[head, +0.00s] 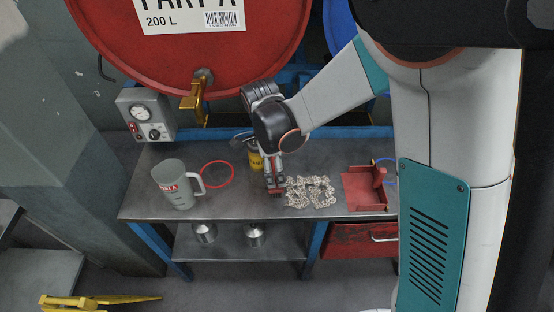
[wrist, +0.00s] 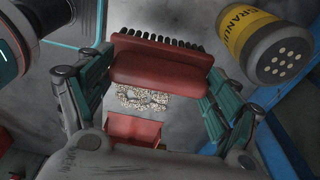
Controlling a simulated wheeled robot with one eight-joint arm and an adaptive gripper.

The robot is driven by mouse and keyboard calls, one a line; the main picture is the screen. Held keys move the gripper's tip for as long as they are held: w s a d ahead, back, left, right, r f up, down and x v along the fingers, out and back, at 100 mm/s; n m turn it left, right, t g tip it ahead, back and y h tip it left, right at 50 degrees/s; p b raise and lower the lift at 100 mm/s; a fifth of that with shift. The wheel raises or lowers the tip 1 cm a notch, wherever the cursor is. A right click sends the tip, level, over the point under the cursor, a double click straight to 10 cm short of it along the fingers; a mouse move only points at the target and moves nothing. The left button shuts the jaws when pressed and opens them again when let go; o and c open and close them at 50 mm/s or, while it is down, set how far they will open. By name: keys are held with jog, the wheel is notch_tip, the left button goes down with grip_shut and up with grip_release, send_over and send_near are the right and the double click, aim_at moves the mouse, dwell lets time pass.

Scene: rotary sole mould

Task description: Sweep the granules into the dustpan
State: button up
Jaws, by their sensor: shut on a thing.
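My gripper (head: 273,180) is over the bench, just left of the granules. In the wrist view my gripper (wrist: 162,78) is shut on a red brush (wrist: 158,66) with dark bristles. In the head view the brush is mostly hidden by the gripper. The pale granules (head: 310,192) lie in a loose patch on the metal bench; the wrist view shows some of them (wrist: 142,98) beyond the brush. The red dustpan (head: 362,190) sits on the bench to the right of the granules, apart from them. It also shows in the wrist view (wrist: 133,130).
A yellow-banded granule canister (head: 255,158) stands just behind my gripper; it is large in the wrist view (wrist: 268,45). A grey jug (head: 178,185) and a red ring (head: 230,184) are on the bench's left. A red drum (head: 130,60) with a tap overhangs the back.

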jog(key=shift+s+a+f+m, duration=0.2)
jog(key=shift+f+m, duration=0.1)
jog(key=shift+f, duration=0.1)
jog(key=shift+f+b, duration=1.6)
jog(key=shift+f, duration=0.6)
jog(key=shift+d+r, duration=0.1)
jog(key=shift+d, duration=0.7)
jog(key=shift+w+d+p, duration=0.1)
jog(key=shift+d+p, duration=0.8)
jog(key=shift+d, duration=8.35)
jog(key=shift+d+r, duration=0.1)
jog(key=shift+r, duration=0.05)
jog(key=shift+r+p, duration=1.5)
jog(key=shift+r, duration=0.65)
